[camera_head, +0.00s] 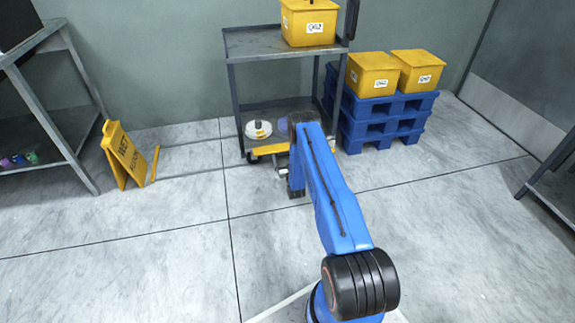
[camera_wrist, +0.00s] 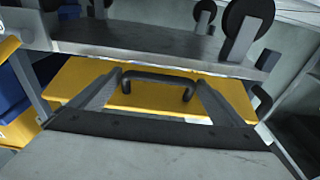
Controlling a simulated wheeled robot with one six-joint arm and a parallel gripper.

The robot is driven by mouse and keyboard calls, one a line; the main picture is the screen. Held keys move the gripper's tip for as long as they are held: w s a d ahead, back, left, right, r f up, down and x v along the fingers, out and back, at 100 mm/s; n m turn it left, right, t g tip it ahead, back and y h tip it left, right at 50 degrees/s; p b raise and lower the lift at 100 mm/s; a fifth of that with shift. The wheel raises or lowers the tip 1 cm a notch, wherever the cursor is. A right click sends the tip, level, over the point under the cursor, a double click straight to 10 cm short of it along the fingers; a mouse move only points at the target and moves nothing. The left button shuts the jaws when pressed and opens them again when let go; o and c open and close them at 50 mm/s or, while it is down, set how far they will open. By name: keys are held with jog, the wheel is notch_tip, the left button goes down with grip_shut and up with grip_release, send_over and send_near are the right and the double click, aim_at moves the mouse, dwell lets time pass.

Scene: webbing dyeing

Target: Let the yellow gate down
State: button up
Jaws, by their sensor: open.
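The yellow gate (camera_head: 268,150) is at the front of the grey cart's lower shelf, partly hidden by my arm in the head view. In the wrist view the yellow gate (camera_wrist: 141,108) spans the picture below the cart's edge and carries a black bar handle (camera_wrist: 160,77). My gripper (camera_wrist: 157,92) is open in the wrist view, with a finger on either side of the handle. I cannot tell whether the fingers touch it. In the head view my gripper (camera_head: 284,172) is low in front of the gate, mostly hidden by the arm.
The grey cart (camera_head: 270,42) has a yellow bin (camera_head: 309,20) on top and a white round item (camera_head: 258,129) on its lower shelf. Blue pallets (camera_head: 384,128) with yellow bins stand right of it. A yellow wet-floor sign (camera_head: 124,156) stands left. The front floor is clear.

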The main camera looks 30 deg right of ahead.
jog(key=v, duration=1.7)
